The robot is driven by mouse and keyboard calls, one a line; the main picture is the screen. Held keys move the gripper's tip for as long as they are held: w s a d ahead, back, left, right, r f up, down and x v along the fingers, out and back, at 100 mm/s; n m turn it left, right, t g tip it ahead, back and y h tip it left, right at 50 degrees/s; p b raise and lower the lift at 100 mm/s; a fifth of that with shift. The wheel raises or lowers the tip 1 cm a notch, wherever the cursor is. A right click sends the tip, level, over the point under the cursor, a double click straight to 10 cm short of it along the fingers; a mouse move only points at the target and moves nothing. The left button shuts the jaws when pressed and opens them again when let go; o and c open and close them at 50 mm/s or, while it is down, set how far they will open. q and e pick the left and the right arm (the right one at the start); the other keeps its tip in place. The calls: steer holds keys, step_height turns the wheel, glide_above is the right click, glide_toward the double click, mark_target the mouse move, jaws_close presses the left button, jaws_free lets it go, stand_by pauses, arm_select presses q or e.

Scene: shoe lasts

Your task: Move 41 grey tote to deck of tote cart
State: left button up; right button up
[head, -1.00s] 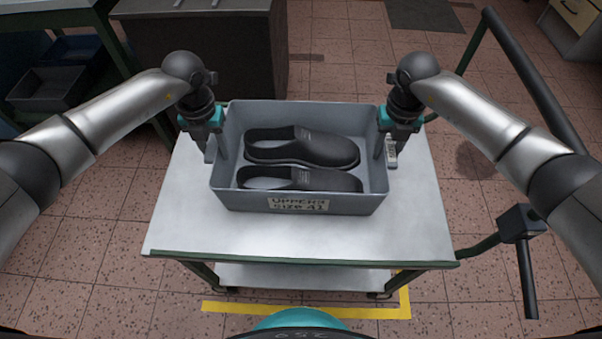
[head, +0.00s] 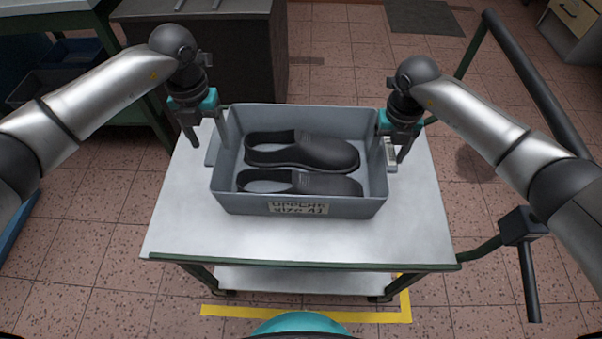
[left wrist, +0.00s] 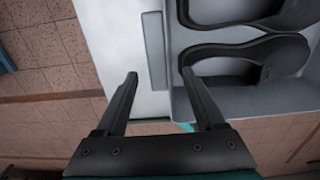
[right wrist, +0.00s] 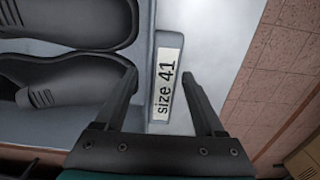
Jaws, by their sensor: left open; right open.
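The grey tote (head: 235,195) rests on the deck of the tote cart (head: 300,238), with two black shoe uppers (head: 303,152) inside. Its front label reads uppers, size 41. My left gripper (head: 208,146) is open at the tote's left wall, its fingers apart on either side of the left handle (left wrist: 155,48). My right gripper (head: 392,150) is open at the right wall, its fingers on either side of the right handle, whose "size 41" label (right wrist: 166,85) shows in the right wrist view. Neither gripper is closed on the tote.
Bare deck lies in front of the tote. The cart's push handle (head: 535,80) rises at the right. A dark cabinet (head: 205,50) stands behind, and a green-framed rack (head: 75,60) holds dark bins at the left. Yellow tape (head: 300,313) marks the floor.

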steer(key=shift+r, duration=0.25)
arm_select(q)
step_height(320, 180, up, 7)
steer(key=shift+f, duration=0.15)
arm_select(e)
step_height(320, 180, up, 12)
steer(key=shift+f, duration=0.2)
stand_by(0.4)
